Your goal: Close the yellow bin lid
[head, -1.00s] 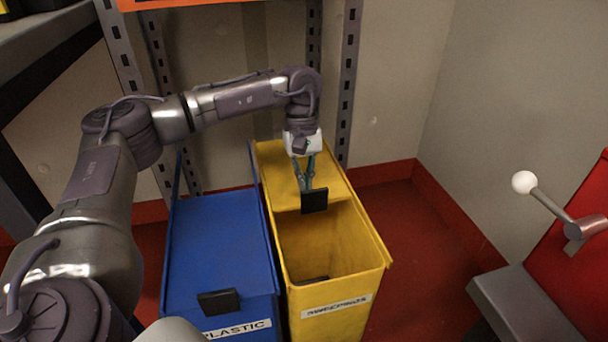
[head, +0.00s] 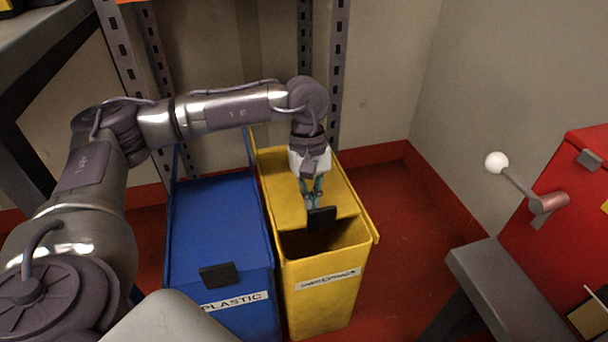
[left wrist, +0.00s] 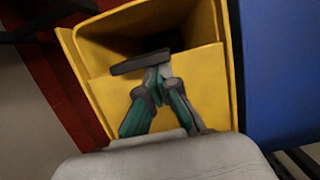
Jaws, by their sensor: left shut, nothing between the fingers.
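The yellow bin (head: 322,307) stands in the middle of the head view, with a gap at its front showing the dark inside. Its yellow lid (head: 283,182) covers the back part, and a black handle (head: 321,218) stands at the lid's front edge. My left gripper (head: 312,204) is shut with nothing between its fingers. Its tips are right behind the handle and seem to touch it. In the left wrist view the fingers (left wrist: 157,78) meet at the black handle (left wrist: 140,62), with the bin's opening beyond. My right gripper is not in view.
A blue bin (head: 222,230) with a closed lid, a black handle and a PLASTIC label stands close on the left. A metal shelf rack rises behind. A red machine (head: 560,220) with a white-knobbed lever (head: 497,163) is at right. Red floor is free between.

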